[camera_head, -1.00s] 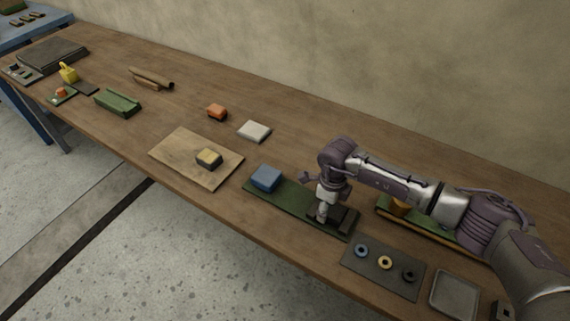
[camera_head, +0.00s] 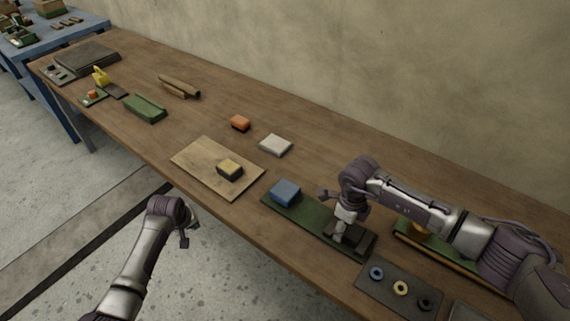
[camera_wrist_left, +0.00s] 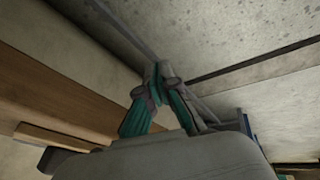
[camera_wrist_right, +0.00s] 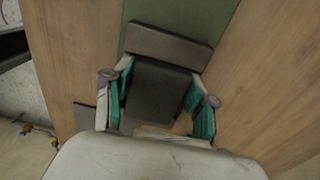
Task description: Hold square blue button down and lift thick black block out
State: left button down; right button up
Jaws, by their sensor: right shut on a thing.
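The square blue button (camera_head: 285,192) stands on the left part of a long dark green base (camera_head: 305,219). The thick black block (camera_wrist_right: 158,92) is at the right end of this base, in a dark holder (camera_head: 362,240). My right gripper (camera_head: 339,240) comes down over it and is shut on the block; the fingers sit on both its sides in the right wrist view. How deep the block sits is hidden. My left gripper (camera_head: 190,236) is empty, off the table's front edge over the floor, left of the button. Its fingertips (camera_wrist_left: 158,72) meet in the left wrist view.
A wooden board (camera_head: 205,175) with a yellow-and-black block (camera_head: 230,168) lies left of the button. A grey plate with rings (camera_head: 392,286) is in front right, and another green base (camera_head: 440,245) behind right.

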pick_arm(q)
jog(key=w+d+r+n, duration=0.1)
jog(key=w+d+r, duration=0.15)
jog(key=r, duration=0.45)
jog(key=w+d+r+n+t, duration=0.1)
jog(key=w+r+n, duration=0.15)
jog(key=r, duration=0.55)
jog(key=w+d+r+n, duration=0.1)
jog(key=w+r, duration=0.2)
jog(key=r, duration=0.4)
jog(key=s+d+n+g, duration=0.1)
jog(key=d+n+g, duration=0.35)
jog(key=d, duration=1.85)
jog(key=shift+s+d+f+n+t, duration=0.15)
jog(key=shift+f+n+t, duration=0.35)
jog(key=shift+f, duration=0.8)
jog(key=shift+s+d+f+n+t, duration=0.15)
jog(key=shift+f+n+t, duration=0.35)
jog(key=shift+f, duration=0.8)
jog(key=shift+f, duration=0.15)
